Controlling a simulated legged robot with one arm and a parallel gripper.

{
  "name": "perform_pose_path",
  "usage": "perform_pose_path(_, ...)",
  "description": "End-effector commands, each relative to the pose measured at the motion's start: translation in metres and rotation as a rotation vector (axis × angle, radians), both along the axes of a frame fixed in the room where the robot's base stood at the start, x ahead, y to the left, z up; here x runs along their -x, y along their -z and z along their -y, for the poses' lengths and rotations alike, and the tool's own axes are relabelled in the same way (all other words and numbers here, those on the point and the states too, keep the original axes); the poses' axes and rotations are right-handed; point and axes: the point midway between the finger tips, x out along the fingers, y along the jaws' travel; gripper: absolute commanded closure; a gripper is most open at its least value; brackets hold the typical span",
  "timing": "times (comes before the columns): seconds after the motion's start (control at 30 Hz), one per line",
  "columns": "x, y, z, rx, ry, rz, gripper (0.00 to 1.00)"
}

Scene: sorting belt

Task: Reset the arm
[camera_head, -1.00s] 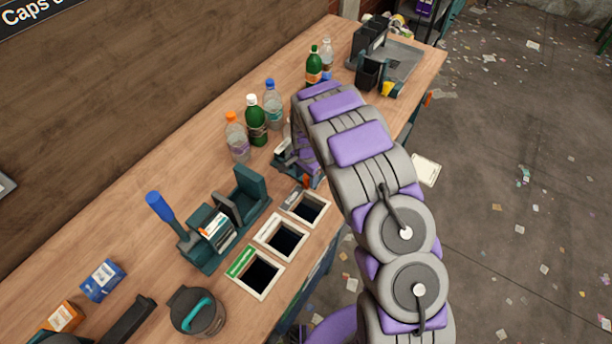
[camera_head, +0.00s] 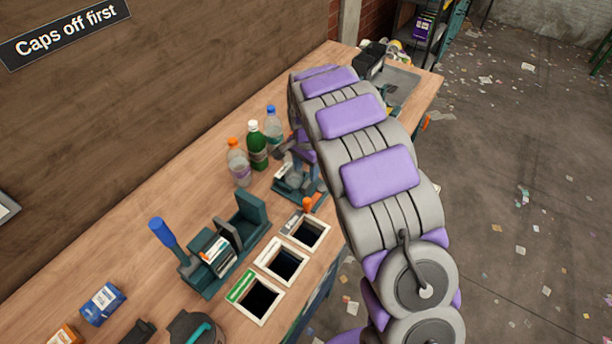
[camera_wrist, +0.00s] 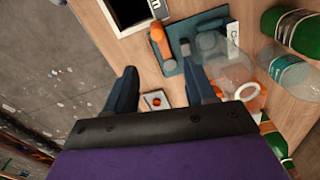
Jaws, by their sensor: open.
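My arm, grey with purple pads, reaches up and across the bench in the head view and bends down at its far end. My gripper is largely hidden there behind the arm, near a teal fixture (camera_head: 292,187). In the wrist view my gripper (camera_wrist: 158,66) shows two dark fingers spread apart with nothing held between them. A small pale square piece with an orange spot (camera_wrist: 155,100) shows between the fingers, below them. The fixture's teal base and an orange handle (camera_wrist: 157,38) lie just beyond the fingertips.
An orange-capped bottle (camera_head: 239,167), a white-capped green bottle (camera_head: 258,150) and a blue-capped clear bottle (camera_head: 274,130) stand left of the fixture. Framed bin openings (camera_head: 282,261) line the front edge. A blue-handled press (camera_head: 208,262) stands left of them. Open floor lies right.

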Motion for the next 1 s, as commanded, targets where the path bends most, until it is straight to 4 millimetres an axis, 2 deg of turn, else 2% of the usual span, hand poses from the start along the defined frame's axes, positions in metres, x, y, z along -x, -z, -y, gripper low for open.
perform_pose_path(0.13,0.0,-0.006,0.0,0.0,0.0,0.0,0.45)
perform_pose_path(0.7,0.003,-0.01,0.003,0.003,-0.003,0.0,0.45)
perform_pose_path(0.87,0.023,-0.033,0.021,0.018,-0.036,-0.004,0.45)
perform_pose_path(1.0,0.056,-0.063,0.045,0.033,-0.091,-0.017,0.45)
